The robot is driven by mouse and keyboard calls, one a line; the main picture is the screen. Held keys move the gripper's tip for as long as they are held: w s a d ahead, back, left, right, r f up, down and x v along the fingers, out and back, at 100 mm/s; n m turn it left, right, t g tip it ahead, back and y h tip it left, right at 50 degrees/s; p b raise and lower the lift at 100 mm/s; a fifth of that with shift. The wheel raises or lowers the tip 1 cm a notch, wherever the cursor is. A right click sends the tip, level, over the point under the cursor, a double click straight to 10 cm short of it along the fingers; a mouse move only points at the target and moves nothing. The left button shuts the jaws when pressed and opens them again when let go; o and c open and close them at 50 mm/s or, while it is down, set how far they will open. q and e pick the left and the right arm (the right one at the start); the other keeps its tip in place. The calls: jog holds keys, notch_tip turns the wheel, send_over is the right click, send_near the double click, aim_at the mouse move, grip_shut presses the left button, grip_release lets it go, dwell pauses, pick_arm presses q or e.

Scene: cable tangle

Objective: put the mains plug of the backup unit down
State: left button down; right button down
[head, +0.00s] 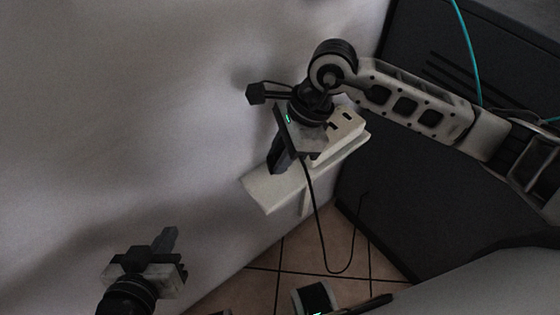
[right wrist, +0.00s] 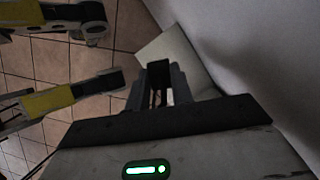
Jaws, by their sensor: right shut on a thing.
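My right gripper (head: 276,165) is over a pale wall shelf (head: 268,190), fingers pointing down. In the right wrist view the right gripper (right wrist: 157,75) is shut on a small dark thing (right wrist: 157,97), which I take for the mains plug; the fingers mostly hide it. In the head view the plug is hidden, and a thin black cable (head: 318,225) hangs below the gripper in a loop. Whether the plug touches the shelf I cannot tell. The shelf also shows beyond the fingertips in the right wrist view (right wrist: 180,52). My left gripper (head: 168,240) is low at left, apart from everything.
A pale box with dark slots (head: 345,133) sits on the shelf, right beside my right gripper. A pale wall (head: 150,90) runs behind. A large dark cabinet (head: 390,190) stands at right, with a teal cable (head: 468,45) above. Tiled floor (head: 290,250) lies below.

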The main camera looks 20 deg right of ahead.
jog(key=shift+w+d+f, duration=0.2)
jog(key=shift+w+f, duration=0.55)
jog(key=shift+f, duration=0.2)
notch_tip(320, 180, down, 3)
jog(key=shift+w+f, duration=0.1)
pick_arm(q)
jog(key=shift+d+f, duration=0.2)
jog(key=shift+f, duration=0.45)
jog(key=shift+w, duration=0.1)
jog(key=shift+f+b, duration=0.15)
jog(key=shift+b, duration=0.25)
pick_arm(e)
jog(key=shift+f, duration=0.15)
jog(key=c, duration=1.2)
grip_release()
